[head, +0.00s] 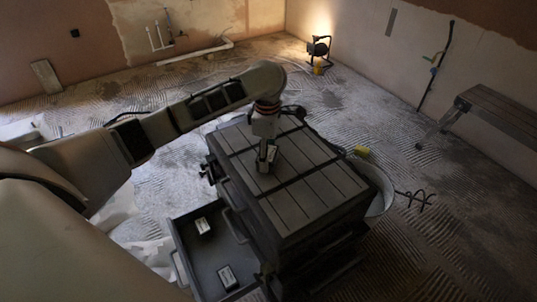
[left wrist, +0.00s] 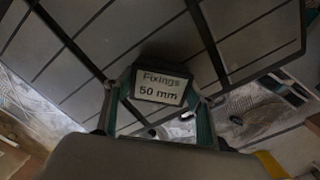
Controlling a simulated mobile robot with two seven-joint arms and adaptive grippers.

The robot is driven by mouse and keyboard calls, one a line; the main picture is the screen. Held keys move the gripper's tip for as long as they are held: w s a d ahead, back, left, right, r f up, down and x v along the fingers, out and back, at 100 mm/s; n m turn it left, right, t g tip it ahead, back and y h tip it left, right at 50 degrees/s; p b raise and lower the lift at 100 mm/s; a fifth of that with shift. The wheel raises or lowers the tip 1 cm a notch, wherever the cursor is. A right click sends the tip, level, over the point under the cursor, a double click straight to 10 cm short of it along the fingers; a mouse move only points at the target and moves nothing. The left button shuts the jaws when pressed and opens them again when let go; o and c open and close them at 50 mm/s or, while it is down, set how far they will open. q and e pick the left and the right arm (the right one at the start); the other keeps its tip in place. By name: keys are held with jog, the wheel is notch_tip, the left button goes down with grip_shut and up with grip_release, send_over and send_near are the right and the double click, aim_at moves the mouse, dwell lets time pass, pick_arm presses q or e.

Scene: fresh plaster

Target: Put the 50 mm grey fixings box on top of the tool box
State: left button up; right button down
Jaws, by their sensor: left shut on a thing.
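The tool box (head: 315,205) is a large dark grey box with a ribbed lid, in the middle of the head view. My left gripper (head: 267,157) is over the back part of its lid, pointing down. It is shut on the grey fixings box (left wrist: 161,87), whose white label reads "Fixings 50 mm" in the left wrist view. The gripper's fingers (left wrist: 158,118) stand on both sides of the box. In the head view the box is small and partly hidden by the fingers, at or just above the lid; I cannot tell whether it touches. My right gripper is not in view.
An open drawer (head: 207,258) sticks out at the tool box's left, with two small labelled boxes (head: 203,227) (head: 228,277) inside. A pale bucket (head: 382,192) stands at the right. A work lamp (head: 319,48) and a bench (head: 495,112) are farther off. Most of the lid is clear.

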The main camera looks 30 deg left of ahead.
pick_arm(q)
jog(key=shift+f, duration=0.1)
jog(key=o, duration=1.3)
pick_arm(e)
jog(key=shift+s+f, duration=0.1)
pick_arm(q)
jog(key=shift+o, duration=0.2)
jog(key=shift+r, duration=0.25)
notch_tip(320, 180, up, 6)
jog(key=shift+r+p, duration=0.1)
jog(key=shift+p, duration=1)
notch_tip(320, 180, up, 6)
jog(key=shift+f+p, duration=0.1)
jog(key=shift+p, duration=0.8)
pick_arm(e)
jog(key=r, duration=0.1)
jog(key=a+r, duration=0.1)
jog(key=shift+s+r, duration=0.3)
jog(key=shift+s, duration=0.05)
